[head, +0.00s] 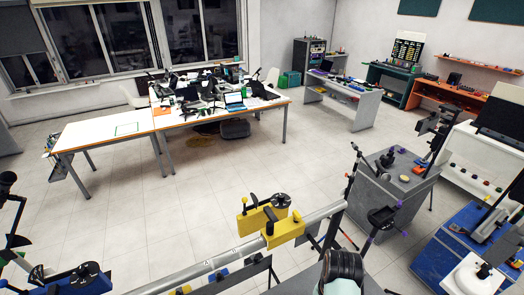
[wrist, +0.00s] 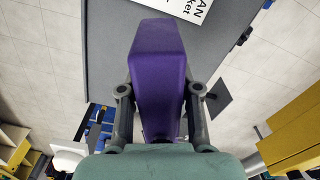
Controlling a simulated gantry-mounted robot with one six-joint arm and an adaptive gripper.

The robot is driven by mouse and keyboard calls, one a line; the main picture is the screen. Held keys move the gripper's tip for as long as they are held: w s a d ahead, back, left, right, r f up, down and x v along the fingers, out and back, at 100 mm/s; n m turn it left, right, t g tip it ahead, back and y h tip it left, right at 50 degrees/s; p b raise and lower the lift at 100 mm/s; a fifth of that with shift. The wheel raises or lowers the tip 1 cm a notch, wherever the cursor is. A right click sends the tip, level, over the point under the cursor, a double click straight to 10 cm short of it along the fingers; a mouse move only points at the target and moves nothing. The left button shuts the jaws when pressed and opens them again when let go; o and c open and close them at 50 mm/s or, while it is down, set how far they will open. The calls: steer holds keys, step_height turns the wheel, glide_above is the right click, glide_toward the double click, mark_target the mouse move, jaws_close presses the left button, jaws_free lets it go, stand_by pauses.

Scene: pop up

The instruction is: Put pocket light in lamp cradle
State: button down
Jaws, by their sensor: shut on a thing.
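In the wrist view my gripper (wrist: 156,90) is shut on a long purple block-like body (wrist: 158,65), which I take to be the pocket light. Its wide purple face points toward the camera, and its far end reaches past the fingers over a grey surface. I cannot tell its height above that surface. My fingers lie along its two sides, and the teal gripper body hides its near end. I cannot pick out the lamp cradle for certain in either view, nor the held body in the head view.
The grey surface (wrist: 105,45) bears a white sign (wrist: 190,14) with partly cut-off black letters, beyond the held body. In the head view, a grey workbench (head: 388,200) with several items stands at right, and tiled floor (head: 170,215) lies open left of centre.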

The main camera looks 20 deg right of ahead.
steer(key=a+f+n, duration=0.2)
steer(key=a+n, duration=0.1)
steer(key=a, duration=1)
steer(key=a+f+n, duration=0.2)
steer(key=a+n, duration=0.1)
steer(key=a, duration=1)
steer(key=shift+s+f+n, duration=0.15)
steer(key=shift+s+n, duration=0.05)
steer(key=shift+n, duration=0.1)
